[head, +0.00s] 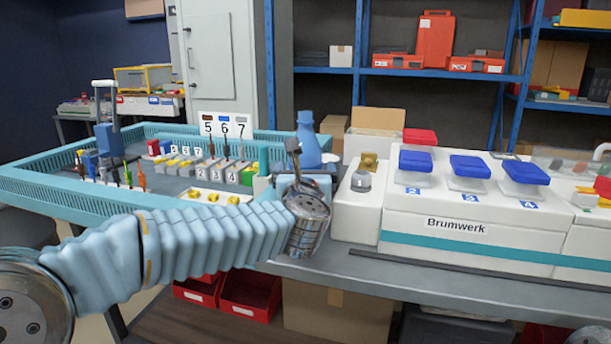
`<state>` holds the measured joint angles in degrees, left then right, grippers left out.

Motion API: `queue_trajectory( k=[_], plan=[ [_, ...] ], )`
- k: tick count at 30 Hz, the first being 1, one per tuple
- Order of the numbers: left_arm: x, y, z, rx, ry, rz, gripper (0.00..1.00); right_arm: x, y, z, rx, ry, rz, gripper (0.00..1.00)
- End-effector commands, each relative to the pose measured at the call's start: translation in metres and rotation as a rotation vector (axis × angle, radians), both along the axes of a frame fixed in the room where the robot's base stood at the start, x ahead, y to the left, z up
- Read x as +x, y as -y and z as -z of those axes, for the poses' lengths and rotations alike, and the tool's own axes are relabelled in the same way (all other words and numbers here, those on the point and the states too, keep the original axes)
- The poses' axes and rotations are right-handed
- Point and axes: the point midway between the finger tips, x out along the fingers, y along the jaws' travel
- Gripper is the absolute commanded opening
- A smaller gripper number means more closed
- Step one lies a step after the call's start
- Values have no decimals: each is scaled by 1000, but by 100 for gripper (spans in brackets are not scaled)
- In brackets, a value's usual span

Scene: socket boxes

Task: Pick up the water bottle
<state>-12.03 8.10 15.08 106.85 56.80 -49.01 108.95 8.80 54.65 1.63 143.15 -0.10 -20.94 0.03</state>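A blue bottle (307,145) with a narrow neck and a wide lower body stands upright near the middle of the head view, at the right end of the teal tray. It is the only bottle-like thing I can make out. My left arm, in a pale blue sleeve, comes in from the left. Its wrist and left gripper (293,160) are in front of the bottle and hide its lower part. The fingers are seen edge-on, so I cannot tell whether they are open or touching the bottle.
A teal-walled tray (62,200) with tools and numbered blocks fills the left of the table. A white Brumwerk unit (470,245) with blue-lidded boxes stands to the right. A small white stand (354,215) is just right of my wrist. Red bins (250,293) sit below.

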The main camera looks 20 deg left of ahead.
Motion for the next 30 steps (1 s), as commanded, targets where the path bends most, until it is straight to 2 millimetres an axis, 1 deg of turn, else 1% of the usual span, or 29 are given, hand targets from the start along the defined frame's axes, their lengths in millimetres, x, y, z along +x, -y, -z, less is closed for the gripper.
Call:
queue_trajectory(
  k=[6, 7, 18, 20, 21, 30],
  plan=[
    [2, 0, 0, 0, 1, 1, 95, 0, 0, 0, 0, -1, 0, 58],
    [2, 0, 0, 0, 1, 1, 94, 0, 0, 0, 0, -1, 0, 58],
    [2, 0, 0, 0, 1, 1, 37, 0, 0, 0, 0, -1, 0, 58],
    [1, 0, 0, 0, 1, 1, 28, 0, 0, 0, 0, -1, 0, 58],
    [1, 0, -1, 0, 2, 1, 22, 0, 0, 0, 0, -1, 0, 58],
    [1, 0, -2, -1, 2, 1, 22, 0, 0, 0, 0, -1, 0, 58]
  ],
)
